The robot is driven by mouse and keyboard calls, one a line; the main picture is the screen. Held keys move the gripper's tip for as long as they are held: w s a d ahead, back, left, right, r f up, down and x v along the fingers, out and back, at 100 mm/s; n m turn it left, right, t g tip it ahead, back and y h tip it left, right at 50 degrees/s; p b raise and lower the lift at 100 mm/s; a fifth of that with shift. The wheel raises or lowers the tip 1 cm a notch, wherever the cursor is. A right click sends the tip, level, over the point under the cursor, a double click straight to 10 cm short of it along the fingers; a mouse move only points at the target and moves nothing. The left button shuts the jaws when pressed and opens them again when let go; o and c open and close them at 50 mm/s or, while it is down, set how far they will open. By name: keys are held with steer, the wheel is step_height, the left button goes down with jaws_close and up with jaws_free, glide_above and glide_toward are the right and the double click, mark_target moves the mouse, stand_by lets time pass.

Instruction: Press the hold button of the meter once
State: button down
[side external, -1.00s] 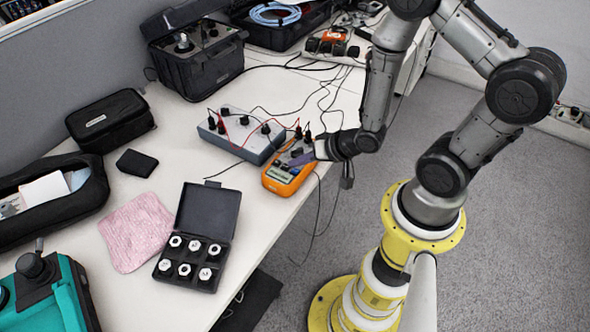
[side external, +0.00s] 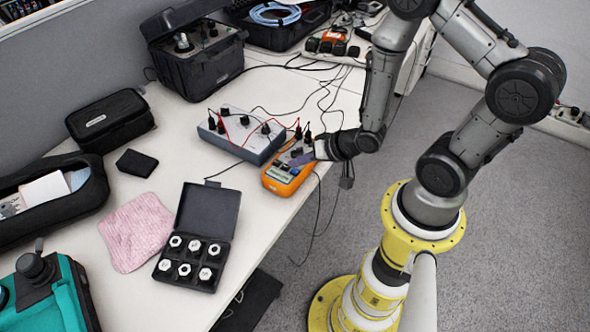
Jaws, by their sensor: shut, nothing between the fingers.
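The orange meter (side external: 283,186) lies on the white bench near its right edge, just in front of a grey box with knobs. Its small display and some of its face show, but its hold button is too small to make out. My gripper (side external: 304,157) reaches in from the right, low over the far right part of the meter. Its fingers are shut with nothing between them. I cannot tell whether the fingertips touch the meter. The gripper hides part of the meter's face.
The grey box (side external: 228,138) with red and black leads stands directly behind the meter. An open black case (side external: 207,209) with several white-topped pieces and a pink cloth (side external: 137,231) lie to the left. Black cables hang over the bench edge near my gripper.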

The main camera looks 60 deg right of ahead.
steer(key=shift+f, duration=0.15)
steer(key=shift+f, duration=0.25)
steer(key=shift+f, duration=0.4)
stand_by(0.9)
steer(key=shift+r, duration=0.8)
steer(key=shift+r, duration=0.1)
steer(key=shift+r, duration=2.4)
